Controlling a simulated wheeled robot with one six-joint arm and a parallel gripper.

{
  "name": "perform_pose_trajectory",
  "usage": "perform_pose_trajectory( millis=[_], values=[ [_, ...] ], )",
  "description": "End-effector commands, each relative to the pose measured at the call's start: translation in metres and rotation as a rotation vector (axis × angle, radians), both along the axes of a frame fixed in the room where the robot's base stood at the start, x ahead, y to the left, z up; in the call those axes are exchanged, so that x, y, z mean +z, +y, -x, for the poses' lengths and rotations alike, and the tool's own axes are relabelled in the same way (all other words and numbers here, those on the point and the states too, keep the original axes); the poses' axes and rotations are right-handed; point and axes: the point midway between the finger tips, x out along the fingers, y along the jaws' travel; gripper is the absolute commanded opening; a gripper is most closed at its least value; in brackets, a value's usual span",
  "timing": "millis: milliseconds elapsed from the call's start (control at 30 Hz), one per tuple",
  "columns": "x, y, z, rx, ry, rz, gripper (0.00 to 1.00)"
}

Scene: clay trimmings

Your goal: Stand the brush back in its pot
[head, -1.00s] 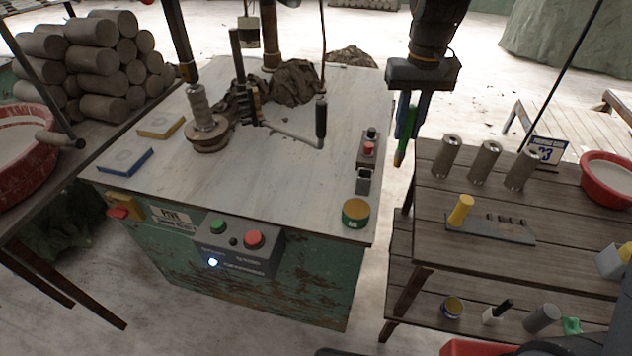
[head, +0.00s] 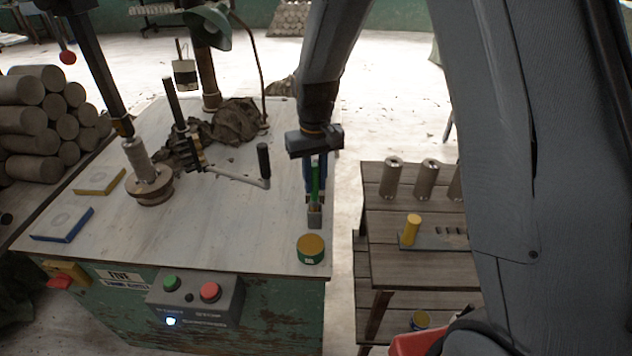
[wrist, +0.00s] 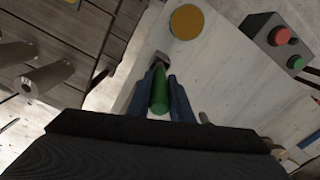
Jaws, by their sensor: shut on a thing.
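My gripper (head: 316,190) is shut on the green-handled brush (head: 315,178), with its blue fingers on either side of the handle. The brush hangs roughly upright, tip down.
A button box (wrist: 281,42) is nearby in the wrist view. A crank handle (head: 264,165) lies to the left. A slatted bench (head: 385,265) with metal cylinders stands right, across a gap.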

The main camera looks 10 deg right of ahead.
Motion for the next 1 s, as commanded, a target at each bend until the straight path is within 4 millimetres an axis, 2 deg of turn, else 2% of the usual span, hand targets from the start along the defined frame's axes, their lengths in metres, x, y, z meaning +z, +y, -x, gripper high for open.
perform_pose_trajectory(
  millis=[133, 933, 967, 1000],
  values=[
    [-0.011, -0.001, 0.0, -0.002, 0.0, 0.0, 0.0],
    [-0.024, -0.002, -0.001, -0.003, -0.002, 0.0, 0.0],
    [-0.024, -0.002, -0.001, -0.003, -0.001, 0.0, 0.23],
    [-0.023, -0.002, 0.0, -0.003, -0.001, 0.0, 0.29]
  ],
)
